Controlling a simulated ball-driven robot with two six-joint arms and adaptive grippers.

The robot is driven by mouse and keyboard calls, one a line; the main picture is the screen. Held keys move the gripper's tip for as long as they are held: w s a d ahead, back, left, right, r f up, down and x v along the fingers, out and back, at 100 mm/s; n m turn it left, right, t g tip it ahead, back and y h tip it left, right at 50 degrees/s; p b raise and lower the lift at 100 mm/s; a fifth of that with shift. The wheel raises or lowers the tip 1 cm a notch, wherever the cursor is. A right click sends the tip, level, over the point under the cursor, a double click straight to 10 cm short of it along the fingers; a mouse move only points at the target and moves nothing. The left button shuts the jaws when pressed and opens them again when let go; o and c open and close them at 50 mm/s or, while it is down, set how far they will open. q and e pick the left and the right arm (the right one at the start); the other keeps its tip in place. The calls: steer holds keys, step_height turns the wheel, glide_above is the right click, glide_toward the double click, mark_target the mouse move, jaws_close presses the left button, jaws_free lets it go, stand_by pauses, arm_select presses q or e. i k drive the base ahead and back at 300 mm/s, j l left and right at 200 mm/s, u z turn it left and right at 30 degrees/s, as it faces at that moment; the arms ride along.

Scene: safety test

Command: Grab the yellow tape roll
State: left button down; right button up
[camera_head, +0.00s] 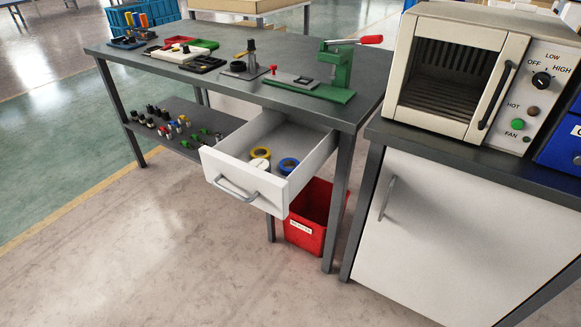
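A yellow tape roll (261,152) lies inside an open white drawer (246,188) under the dark workbench. A white roll (259,164) lies just in front of it, close against it or touching; I cannot tell which. A blue tape roll (289,166) lies to their right in the same drawer. The drawer is pulled out toward the front and has a grey handle (236,189). Neither of my grippers shows in the head view.
The workbench (215,78) carries a green press (336,75), trays and tools. A red bin (306,222) stands on the floor under the drawer, to its right. An oven (452,75) sits on a white cabinet (440,240) at the right. The floor at front left is clear.

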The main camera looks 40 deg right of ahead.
mark_target(257, 151)
steer(key=z, duration=0.6)
steer(key=i+j+z, duration=0.2)
steer(key=z, duration=0.15)
steer(key=i+j+z, duration=0.15)
steer(key=j+z, duration=0.15)
steer(key=j, duration=0.2)
steer(key=i+j+z, duration=0.1)
steer(key=j+z, duration=0.25)
